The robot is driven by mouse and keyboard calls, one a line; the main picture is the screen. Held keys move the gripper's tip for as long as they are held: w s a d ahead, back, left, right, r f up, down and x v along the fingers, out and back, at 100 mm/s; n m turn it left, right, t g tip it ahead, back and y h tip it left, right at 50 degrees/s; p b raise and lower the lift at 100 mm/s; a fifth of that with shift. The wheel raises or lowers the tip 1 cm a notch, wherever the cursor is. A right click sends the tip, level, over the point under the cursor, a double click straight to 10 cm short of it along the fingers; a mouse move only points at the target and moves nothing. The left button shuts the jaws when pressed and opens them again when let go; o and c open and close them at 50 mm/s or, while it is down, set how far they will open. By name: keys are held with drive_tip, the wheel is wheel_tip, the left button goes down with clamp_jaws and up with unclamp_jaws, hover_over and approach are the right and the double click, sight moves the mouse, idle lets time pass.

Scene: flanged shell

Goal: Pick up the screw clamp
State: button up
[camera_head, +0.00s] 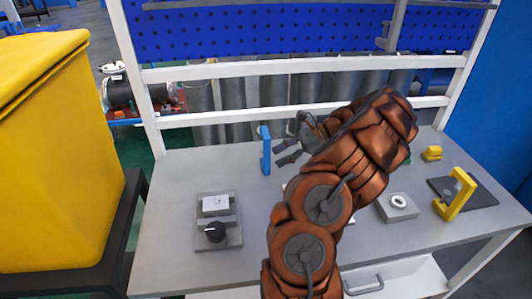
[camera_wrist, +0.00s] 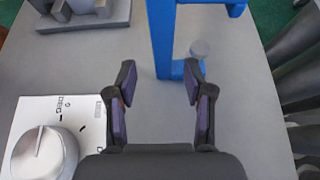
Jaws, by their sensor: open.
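A blue C-shaped screw clamp (camera_head: 265,150) stands upright near the back of the grey bench in the head view. In the wrist view its blue frame (camera_wrist: 163,35) is at the top centre, with a grey round pad over its lower foot. My gripper (camera_head: 288,151) is open and empty, just right of the clamp in the head view. In the wrist view the fingertips (camera_wrist: 160,78) are apart, with the clamp's foot near the gap between them. I cannot tell whether they touch it. A yellow C-shaped clamp-like frame (camera_head: 457,195) stands on a dark plate at the right.
A grey fixture with a black knob (camera_head: 214,232) sits at the front left. A white dial panel (camera_wrist: 42,135) lies close by my gripper's left finger. A grey block with a white ring (camera_head: 398,206) and a small yellow part (camera_head: 432,153) are right. A white rail (camera_head: 300,67) crosses behind.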

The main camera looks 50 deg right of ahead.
sight(267, 160)
drive_tip(key=x, duration=0.2)
drive_tip(key=p+x, duration=0.1)
drive_tip(key=x, duration=0.1)
drive_tip(key=shift+w+r+p, duration=0.2)
drive_tip(key=shift+r+p, duration=0.1)
drive_tip(key=shift+r, duration=0.05)
drive_tip(key=shift+w+a+f, duration=0.3)
drive_tip(key=shift+f, duration=0.05)
clamp_jaws()
